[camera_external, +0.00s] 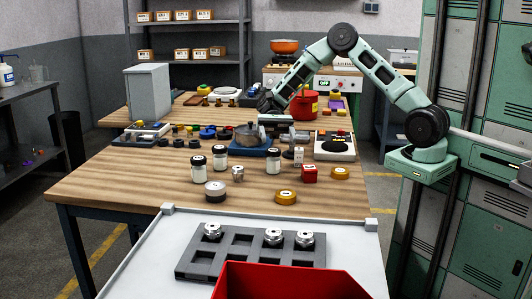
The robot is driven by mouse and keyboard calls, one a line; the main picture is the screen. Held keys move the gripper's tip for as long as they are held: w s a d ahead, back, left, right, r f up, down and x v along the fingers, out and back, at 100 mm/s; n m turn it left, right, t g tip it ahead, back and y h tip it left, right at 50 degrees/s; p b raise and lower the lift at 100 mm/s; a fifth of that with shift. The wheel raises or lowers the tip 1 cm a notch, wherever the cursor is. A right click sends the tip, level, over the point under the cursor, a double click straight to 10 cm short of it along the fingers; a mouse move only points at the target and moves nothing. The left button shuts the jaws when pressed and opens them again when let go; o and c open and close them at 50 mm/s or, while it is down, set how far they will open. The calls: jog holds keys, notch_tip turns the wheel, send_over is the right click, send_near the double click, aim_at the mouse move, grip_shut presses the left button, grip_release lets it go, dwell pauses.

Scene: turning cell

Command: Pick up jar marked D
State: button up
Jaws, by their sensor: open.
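Three white jars with black lids stand upright on the wooden table: a left jar (198,171), a middle jar (220,160) a little behind it, and a right jar (273,163). Light marks show on the lids, but they are too small to read, so I cannot tell which jar is D. My gripper (268,107) is open, at the end of the bent arm, well behind the jars and above the far part of the table. Its fingers look dark and small, and nothing shows held in them.
A grey slotted rack (190,260) and red bin (285,284) are in front. Bare wood lies at front left.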

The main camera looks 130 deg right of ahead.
jog(key=s+d+f+m+t, duration=0.1)
jog(key=s+d+m+t, duration=0.3)
jog(key=d, duration=0.4)
send_near(273, 155)
jog(key=shift+n+h, duration=0.4)
jog(key=x, duration=0.4)
jog(key=shift+a+r, duration=0.1)
jog(key=shift+x, duration=2.5)
jog(key=c, duration=1.1)
